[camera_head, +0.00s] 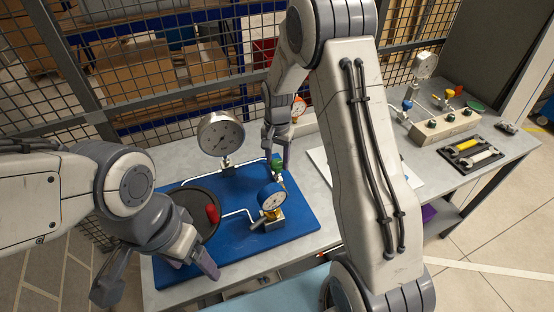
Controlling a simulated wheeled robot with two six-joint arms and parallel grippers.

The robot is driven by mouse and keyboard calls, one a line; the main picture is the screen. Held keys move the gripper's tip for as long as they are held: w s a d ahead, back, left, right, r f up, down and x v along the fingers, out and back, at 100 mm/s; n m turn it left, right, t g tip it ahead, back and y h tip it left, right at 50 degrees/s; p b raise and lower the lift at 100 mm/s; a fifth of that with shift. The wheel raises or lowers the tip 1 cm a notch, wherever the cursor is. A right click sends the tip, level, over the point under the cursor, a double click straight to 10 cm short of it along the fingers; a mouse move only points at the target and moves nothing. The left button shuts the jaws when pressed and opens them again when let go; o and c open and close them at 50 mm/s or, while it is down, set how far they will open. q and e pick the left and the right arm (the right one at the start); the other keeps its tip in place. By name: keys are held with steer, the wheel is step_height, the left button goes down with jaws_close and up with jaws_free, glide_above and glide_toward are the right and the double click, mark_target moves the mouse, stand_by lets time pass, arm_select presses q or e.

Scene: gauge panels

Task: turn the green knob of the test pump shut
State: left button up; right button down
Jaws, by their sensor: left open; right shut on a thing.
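The test pump sits on a blue board (285,240) on the grey bench. It has a large grey-rimmed gauge (221,134), a small blue gauge (271,196) on a brass block, and a dark handwheel (187,203) with a red handle (212,214). The green knob (277,166) is behind the blue gauge, partly covered by my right gripper (276,152). The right gripper points down from above with its fingers shut on the green knob. My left gripper (156,274) is open and empty, in front of the handwheel at the board's front left.
My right arm's large link hides the bench middle and part of a white sheet (318,158). A wire mesh fence (150,65) runs behind the bench.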

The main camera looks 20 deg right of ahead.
mark_target(277, 162)
steer(key=shift+w, duration=0.1)
steer(key=shift+c, duration=1.5)
jaws_free()
steer(key=shift+r, duration=0.1)
step_height(277, 162, up, 10)
steer(key=b, duration=0.2)
steer(key=shift+r, duration=0.2)
